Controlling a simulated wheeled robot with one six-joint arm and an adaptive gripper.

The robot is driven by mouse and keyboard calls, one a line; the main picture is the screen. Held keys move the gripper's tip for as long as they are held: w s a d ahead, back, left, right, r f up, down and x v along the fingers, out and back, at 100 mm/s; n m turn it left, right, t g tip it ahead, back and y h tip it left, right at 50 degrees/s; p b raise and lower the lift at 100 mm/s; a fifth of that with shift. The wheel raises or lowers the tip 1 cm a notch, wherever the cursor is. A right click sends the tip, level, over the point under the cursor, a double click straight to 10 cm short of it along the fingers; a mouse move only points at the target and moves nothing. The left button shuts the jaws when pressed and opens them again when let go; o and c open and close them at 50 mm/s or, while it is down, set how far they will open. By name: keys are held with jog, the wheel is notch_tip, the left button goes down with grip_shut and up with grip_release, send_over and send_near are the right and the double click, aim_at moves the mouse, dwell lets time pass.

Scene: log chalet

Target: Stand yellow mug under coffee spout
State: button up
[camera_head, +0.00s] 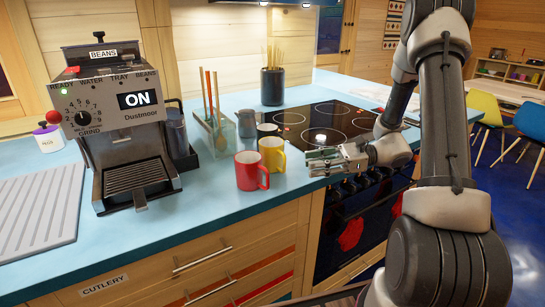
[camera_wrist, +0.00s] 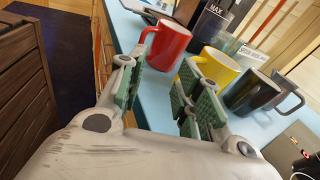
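The yellow mug (camera_head: 272,152) stands upright on the blue counter, behind and right of the red mug (camera_head: 247,172). In the wrist view the yellow mug (camera_wrist: 222,68) is just beyond my right-hand finger, which partly covers it. My gripper (camera_head: 314,163) is right of the mug in the head view, low over the counter edge. Its green-padded fingers (camera_wrist: 158,88) are apart, with nothing between them. The coffee machine (camera_head: 125,125) stands at the left, its display reading ON. Its dark spout area is hard to make out above the tray (camera_head: 135,185).
A dark mug (camera_head: 266,131) stands close behind the yellow one. A glass holder with sticks (camera_head: 216,130) and a metal jug (camera_head: 246,124) are near. The hob (camera_head: 322,122) lies behind my gripper. Counter between red mug and machine is clear.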

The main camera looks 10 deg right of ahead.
aim_at(275, 157)
jog(key=shift+w+d+f+m+t+y, duration=0.2)
jog(key=shift+w+d+f+m+t, duration=0.2)
jog(key=shift+w+f+m+t, duration=0.2)
jog(key=shift+w+d+f+m+t+y, duration=0.2)
jog(key=shift+w+d+f+m+t, duration=0.25)
jog(key=shift+w, duration=0.2)
jog(key=shift+w+a+f+m, duration=0.15)
jog(key=shift+w+f+m, duration=0.05)
jog(key=shift+m, duration=0.05)
jog(key=x, duration=0.7)
jog(key=shift+w+a, duration=0.2)
jog(key=shift+c, duration=0.3)
grip_shut()
jog(key=shift+r, duration=0.1)
